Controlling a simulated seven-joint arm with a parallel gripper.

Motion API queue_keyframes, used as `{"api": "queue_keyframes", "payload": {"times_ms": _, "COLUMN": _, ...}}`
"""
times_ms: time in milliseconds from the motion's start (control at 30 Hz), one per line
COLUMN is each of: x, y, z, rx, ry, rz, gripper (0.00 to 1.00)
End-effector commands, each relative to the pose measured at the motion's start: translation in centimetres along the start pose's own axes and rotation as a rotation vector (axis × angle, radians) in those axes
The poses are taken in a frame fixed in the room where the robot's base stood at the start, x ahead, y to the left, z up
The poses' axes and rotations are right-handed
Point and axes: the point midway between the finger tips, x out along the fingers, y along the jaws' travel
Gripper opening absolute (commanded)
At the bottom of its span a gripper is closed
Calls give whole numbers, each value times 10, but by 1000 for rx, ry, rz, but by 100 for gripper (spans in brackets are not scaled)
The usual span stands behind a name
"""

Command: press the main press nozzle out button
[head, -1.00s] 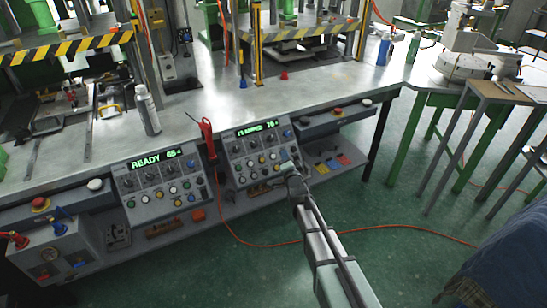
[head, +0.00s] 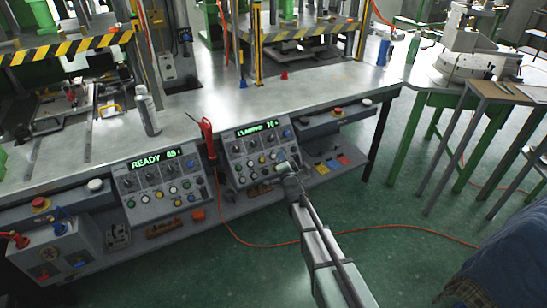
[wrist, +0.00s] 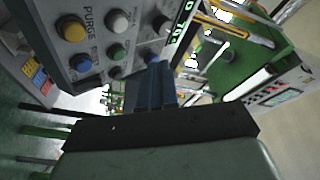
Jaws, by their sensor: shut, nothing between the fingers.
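Two sloped control panels front the bench: the left panel (head: 160,180) reads READY and the right panel (head: 258,152) reads CLAMPED. My gripper (head: 282,167) is shut and empty, at the lower right of the right panel. In the wrist view my gripper's fingers (wrist: 154,75) point toward a panel with a yellow button (wrist: 71,28), a white button (wrist: 118,20), a green button (wrist: 117,52) and a blue button (wrist: 81,63). The word PURGE shows there, but no nozzle out label is legible. The fingertips overlap the panel edge; I cannot tell whether they touch it.
A red-handled tool (head: 207,135) stands between the panels. A silver bottle (head: 148,110) stands on the bench (head: 215,95). Emergency-stop buttons flank the panels, including one on the right (head: 337,112). An orange hose (head: 400,229) crosses the open green floor.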

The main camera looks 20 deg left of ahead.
Motion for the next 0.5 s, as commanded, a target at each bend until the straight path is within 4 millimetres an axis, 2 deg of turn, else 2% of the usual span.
{"api": "queue_keyframes", "payload": {"times_ms": 233, "x": 24, "y": 17, "z": 17, "rx": 0, "ry": -1, "rz": 0, "gripper": 0}}
{"api": "queue_keyframes", "payload": {"times_ms": 500, "x": 35, "y": 25, "z": 26, "rx": 0, "ry": 0, "rz": 0, "gripper": 0}}
